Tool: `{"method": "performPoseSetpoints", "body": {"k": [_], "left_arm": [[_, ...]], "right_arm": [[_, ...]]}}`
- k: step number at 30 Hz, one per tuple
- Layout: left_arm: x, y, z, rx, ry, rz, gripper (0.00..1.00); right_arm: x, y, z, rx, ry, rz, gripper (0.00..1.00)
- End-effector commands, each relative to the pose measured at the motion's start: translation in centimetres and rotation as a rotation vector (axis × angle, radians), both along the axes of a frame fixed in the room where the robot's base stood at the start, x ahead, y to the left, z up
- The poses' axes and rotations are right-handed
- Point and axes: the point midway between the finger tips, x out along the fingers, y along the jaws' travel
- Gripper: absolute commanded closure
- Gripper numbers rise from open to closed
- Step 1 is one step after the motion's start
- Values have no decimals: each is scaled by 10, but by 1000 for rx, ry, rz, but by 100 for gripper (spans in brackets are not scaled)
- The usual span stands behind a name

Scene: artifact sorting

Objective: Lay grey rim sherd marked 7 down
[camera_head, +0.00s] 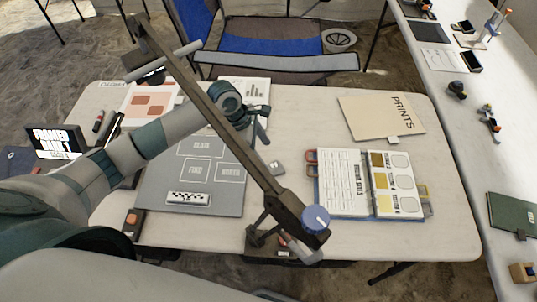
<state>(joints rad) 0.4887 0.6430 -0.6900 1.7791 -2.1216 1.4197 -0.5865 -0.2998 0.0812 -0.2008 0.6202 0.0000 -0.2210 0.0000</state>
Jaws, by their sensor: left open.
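My left arm comes in from the left and its gripper (260,127) is open over the table, just beyond the grey sorting mat (225,203). The mat has outlined, labelled areas, and the arm and a dark boom hide parts of it. A small grey piece (277,168) lies on the table at the mat's right side, nearer the front than the gripper and apart from it. It may be the grey rim sherd, but no number 7 can be read on it. Nothing shows between the gripper's fingers. My right gripper is not in view.
A dark boom (215,118) crosses above the table, close to my left gripper. A scale bar (188,198) lies on the mat. An open chart binder (345,183) and a PRINTS folder (382,118) lie right. A blue chair (270,36) stands behind.

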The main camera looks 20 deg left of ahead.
Motion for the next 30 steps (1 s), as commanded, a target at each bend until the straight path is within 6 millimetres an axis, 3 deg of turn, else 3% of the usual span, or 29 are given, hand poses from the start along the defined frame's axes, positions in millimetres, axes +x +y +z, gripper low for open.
{"method": "performPoseSetpoints", "body": {"k": [3, 10, 30], "left_arm": [[-2, 9, 24, 2, -1, -1, 29], [-5, 18, 46, 1, 0, -1, 29], [-6, 18, 50, -4, 1, -1, 29]], "right_arm": [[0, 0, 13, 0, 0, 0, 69], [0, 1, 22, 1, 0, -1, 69], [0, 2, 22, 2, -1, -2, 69]]}}
